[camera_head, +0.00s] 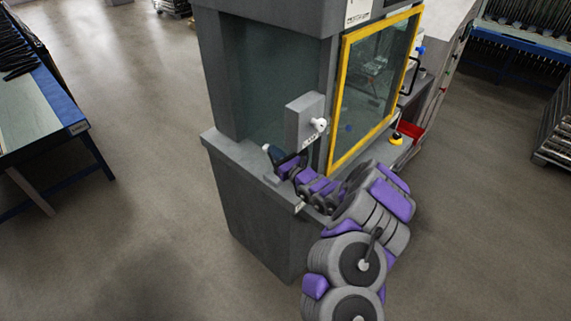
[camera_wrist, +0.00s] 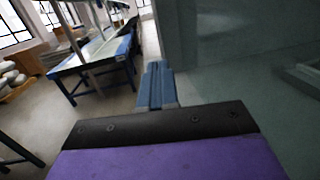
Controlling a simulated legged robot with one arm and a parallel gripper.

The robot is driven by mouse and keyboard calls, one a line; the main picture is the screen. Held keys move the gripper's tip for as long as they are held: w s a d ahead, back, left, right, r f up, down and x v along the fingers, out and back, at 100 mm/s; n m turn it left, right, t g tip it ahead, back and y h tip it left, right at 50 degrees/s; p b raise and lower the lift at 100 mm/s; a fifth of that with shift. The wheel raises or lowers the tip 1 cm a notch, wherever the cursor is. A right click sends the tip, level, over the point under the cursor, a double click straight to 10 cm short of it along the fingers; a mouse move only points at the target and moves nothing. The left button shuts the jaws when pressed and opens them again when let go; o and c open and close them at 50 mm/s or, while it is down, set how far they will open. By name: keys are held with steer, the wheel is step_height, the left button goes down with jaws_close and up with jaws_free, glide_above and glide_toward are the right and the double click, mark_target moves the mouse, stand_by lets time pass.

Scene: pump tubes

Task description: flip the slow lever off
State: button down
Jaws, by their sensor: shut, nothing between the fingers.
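A grey box (camera_head: 304,122) with a white knob or lever (camera_head: 318,124) is fixed to the corner of the grey machine in the head view. A small label is under the knob, too small to read, so I cannot tell whether this is the slow lever or which way it is set. My gripper (camera_head: 268,149) is to the left of the box and a little lower, apart from the knob, above the machine's ledge. Its blue fingers (camera_wrist: 156,84) are shut and empty in the wrist view. The knob is not visible in the wrist view.
The machine's yellow-framed glass door (camera_head: 341,98) is right of the box. A yellow and black button (camera_head: 396,139) sits beyond it. A glass panel (camera_wrist: 235,50) is close on the right in the wrist view. A blue-edged table (camera_head: 35,110) stands left across open floor.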

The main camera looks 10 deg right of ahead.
steer(key=shift+w+a+f+b, duration=0.1)
steer(key=shift+w+a+b, duration=0.2)
steer(key=shift+w, duration=0.15)
steer(key=shift+r, duration=0.2)
stand_by(0.3)
steer(key=p+v, duration=0.4)
steer(key=v, duration=1.3)
steer(key=shift+s+d, duration=0.15)
steer(key=shift+s, duration=0.1)
